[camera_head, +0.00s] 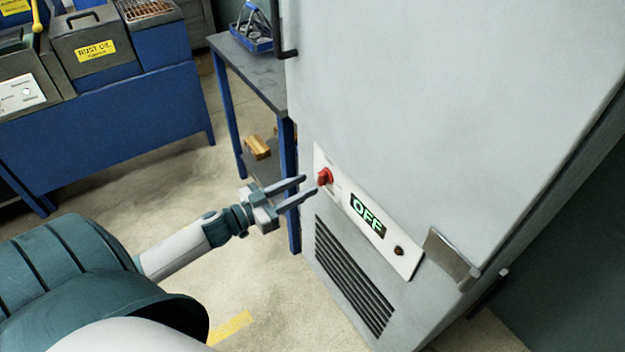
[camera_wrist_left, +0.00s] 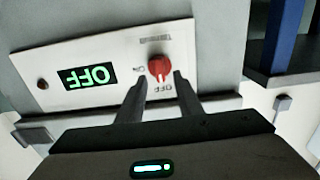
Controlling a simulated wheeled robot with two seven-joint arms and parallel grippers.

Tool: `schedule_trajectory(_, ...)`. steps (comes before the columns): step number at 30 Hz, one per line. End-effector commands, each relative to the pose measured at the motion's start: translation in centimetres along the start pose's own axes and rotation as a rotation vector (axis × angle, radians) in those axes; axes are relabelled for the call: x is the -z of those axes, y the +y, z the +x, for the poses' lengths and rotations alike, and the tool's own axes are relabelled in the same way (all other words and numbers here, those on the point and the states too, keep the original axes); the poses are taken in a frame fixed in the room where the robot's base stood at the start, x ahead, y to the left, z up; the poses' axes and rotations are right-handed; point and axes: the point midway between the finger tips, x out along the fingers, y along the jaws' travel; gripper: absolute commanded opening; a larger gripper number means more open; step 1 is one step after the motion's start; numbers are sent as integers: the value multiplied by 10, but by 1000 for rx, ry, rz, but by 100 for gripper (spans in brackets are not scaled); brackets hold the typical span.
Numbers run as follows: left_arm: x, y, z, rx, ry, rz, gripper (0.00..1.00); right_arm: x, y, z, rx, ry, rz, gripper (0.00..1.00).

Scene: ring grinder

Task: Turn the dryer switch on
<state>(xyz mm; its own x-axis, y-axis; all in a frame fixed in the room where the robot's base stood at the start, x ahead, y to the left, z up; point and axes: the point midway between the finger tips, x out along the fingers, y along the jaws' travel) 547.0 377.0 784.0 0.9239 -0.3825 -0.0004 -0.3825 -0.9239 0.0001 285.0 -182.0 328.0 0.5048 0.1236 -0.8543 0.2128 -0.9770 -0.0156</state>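The dryer (camera_head: 430,90) is a large light grey cabinet on the right of the head view. Its white control panel (camera_head: 398,255) carries a red rotary switch (camera_head: 325,177) at the left end and a green display (camera_head: 367,214) reading OFF. My left gripper (camera_head: 311,186) is open, its two fingers pointing at the switch from the left. In the left wrist view the switch (camera_wrist_left: 160,68) shows between and just beyond the fingertips (camera_wrist_left: 158,75), with ON and OFF marks beside it. I cannot tell whether the fingers touch it. My right gripper is not in view.
A small dark knob (camera_head: 398,251) sits at the panel's right end, near a metal latch (camera_head: 452,258). A vent grille (camera_head: 352,275) lies below. A blue-legged table (camera_head: 262,75) stands close on the left.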

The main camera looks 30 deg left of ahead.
Motion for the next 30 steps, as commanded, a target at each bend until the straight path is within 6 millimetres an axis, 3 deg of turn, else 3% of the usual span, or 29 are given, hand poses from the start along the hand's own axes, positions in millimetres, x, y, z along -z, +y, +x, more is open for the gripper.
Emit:
schedule_trajectory(9,1,0,33,1,1,1,33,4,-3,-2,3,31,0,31)
schedule_trajectory(22,0,0,37,0,0,0,33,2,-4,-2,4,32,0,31)
schedule_trajectory(26,0,0,37,0,0,0,2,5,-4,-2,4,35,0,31)
schedule_trajectory(30,0,0,37,0,0,0,0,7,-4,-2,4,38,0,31)
